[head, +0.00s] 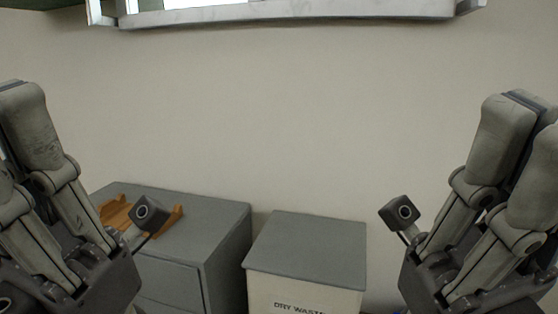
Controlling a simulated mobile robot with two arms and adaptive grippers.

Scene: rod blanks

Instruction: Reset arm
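My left gripper (22,135) is at the left edge in the head view, fingers pointing up and partly cut off by the frame. My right gripper (518,135) is at the right edge, also fingers up, with one finger overlapping the other. Both are raised in front of the wall, far apart from each other. I see nothing held in either, but the angle hides the gap between the fingers. No rod blank is visible.
A grey cabinet (222,222) stands at lower left with an orange-brown wooden holder (116,213) on top, partly hidden by my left gripper. A lidded bin marked "DRY WASTE" (305,297) stands beside it. A pale-framed window (290,13) is above. The wall between my grippers is bare.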

